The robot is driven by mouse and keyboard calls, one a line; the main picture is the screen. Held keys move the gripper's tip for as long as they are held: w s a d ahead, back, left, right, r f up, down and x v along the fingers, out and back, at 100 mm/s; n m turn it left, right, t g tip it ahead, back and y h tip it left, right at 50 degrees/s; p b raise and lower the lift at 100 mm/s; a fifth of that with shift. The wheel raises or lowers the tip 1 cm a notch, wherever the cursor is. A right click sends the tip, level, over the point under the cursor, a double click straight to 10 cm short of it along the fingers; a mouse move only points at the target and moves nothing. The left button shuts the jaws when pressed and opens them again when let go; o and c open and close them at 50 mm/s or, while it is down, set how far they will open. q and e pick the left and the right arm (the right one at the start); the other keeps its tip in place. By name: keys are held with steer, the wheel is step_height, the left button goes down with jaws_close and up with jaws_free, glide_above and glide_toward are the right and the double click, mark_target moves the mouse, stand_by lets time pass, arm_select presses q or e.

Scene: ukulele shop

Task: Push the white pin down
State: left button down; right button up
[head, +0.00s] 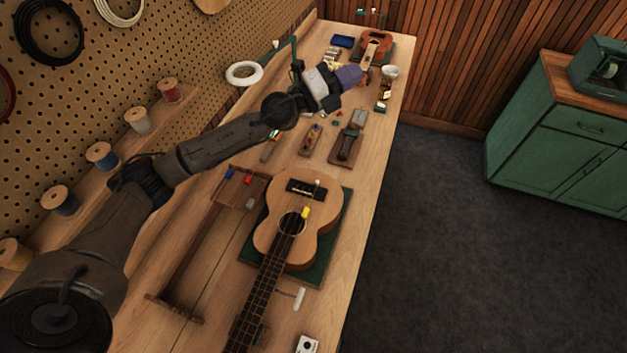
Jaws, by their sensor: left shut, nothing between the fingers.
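A small white pin (317,183) stands up at the bridge (306,189) of the light-wood ukulele (277,232). The ukulele lies on a green mat (337,226) on the workbench, its neck toward the bottom of the picture. My left gripper (361,76) is above the far part of the bench, well beyond the pin and apart from it. It is shut and empty; its fingertips are small and hard to make out. My right gripper is not in view.
A yellow piece (305,213) sits by the soundhole. A wooden rack with coloured blocks (237,189) stands left of the ukulele. Small tools (346,145) lie beyond it. A second ukulele (374,49) is at the far end. Spools (102,155) line the left shelf.

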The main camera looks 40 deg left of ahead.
arm_select(q)
step_height(320, 180, down, 6)
steer(key=f+m+g+h, duration=0.1)
steer(key=m+g, duration=0.3)
steer(key=g, duration=0.1)
steer(key=g+y, duration=0.7)
steer(key=g, duration=0.5)
glide_toward(316, 181)
steer(key=p+x, duration=0.2)
steer(key=x, duration=0.5)
steer(key=shift+d+f, duration=0.1)
steer(key=shift+f, duration=0.05)
steer(key=shift+w+f, duration=0.1)
steer(key=shift+f, duration=0.05)
